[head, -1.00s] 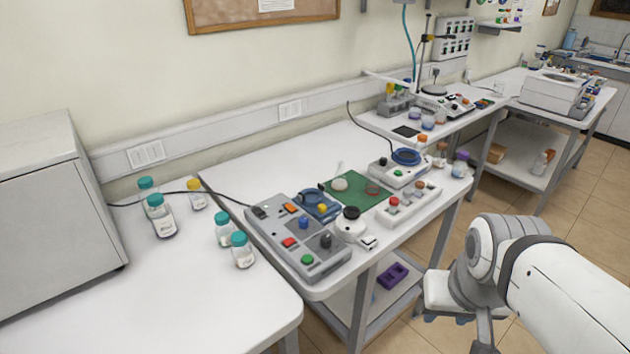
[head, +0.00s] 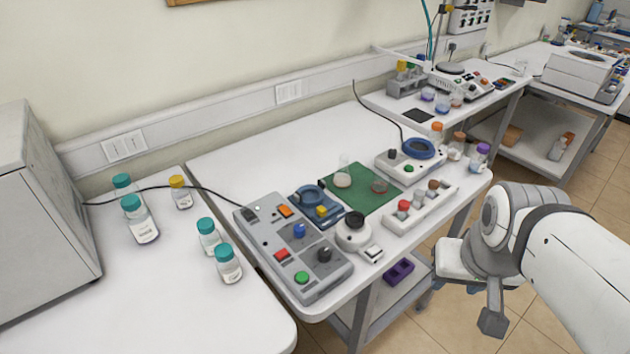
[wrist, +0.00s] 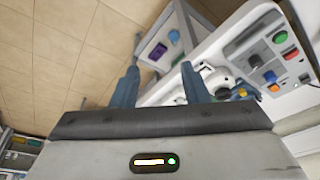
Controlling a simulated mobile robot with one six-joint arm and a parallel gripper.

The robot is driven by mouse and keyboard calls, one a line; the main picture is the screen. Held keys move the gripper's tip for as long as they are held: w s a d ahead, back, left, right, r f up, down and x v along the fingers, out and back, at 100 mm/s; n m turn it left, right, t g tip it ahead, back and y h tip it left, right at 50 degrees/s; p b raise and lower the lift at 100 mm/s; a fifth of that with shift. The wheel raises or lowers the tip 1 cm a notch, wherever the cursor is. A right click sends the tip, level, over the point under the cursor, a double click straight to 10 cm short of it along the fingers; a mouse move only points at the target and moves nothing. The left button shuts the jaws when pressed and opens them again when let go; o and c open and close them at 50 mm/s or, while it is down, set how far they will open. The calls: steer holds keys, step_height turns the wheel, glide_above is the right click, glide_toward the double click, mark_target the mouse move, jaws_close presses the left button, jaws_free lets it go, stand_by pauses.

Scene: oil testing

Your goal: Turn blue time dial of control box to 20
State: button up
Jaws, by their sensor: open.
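The grey control box (head: 314,264) lies on the near left part of the white table. Numbers around the blue dial are too small to read. The box also shows at the right of the wrist view (wrist: 272,58), with its blue dial (wrist: 270,76). My gripper (wrist: 158,80) is open and empty in the wrist view, apart from the box. In the head view my arm is at the right, beyond the table's front edge.
A round white device with a black top (head: 353,231) stands close right of the box. A green mat (head: 372,201) and a sample rack (head: 420,207) lie farther back. Teal-capped bottles (head: 229,265) stand left of it. A purple holder (head: 398,271) is on the lower shelf.

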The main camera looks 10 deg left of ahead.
steer(key=shift+o, duration=0.6)
steer(key=w+a+r+n+g, duration=0.1)
steer(key=w+a+n, duration=0.3)
steer(key=w, duration=0.3)
steer(key=shift+w+a+r+n, duration=0.2)
steer(key=shift+w+r+n, duration=0.05)
steer(key=shift+n, duration=0.35)
steer(key=n+g+b, duration=0.1)
steer(key=n+g, duration=0.2)
steer(key=n, duration=1.2)
glide_above(299, 227)
steer(key=f, duration=0.8)
steer(key=shift+w, duration=0.2)
steer(key=shift+a+f, duration=0.1)
steer(key=shift+f, duration=0.15)
steer(key=shift+s+f+p, duration=0.15)
steer(key=shift+f+p, duration=0.25)
steer(key=shift+f, duration=3.2)
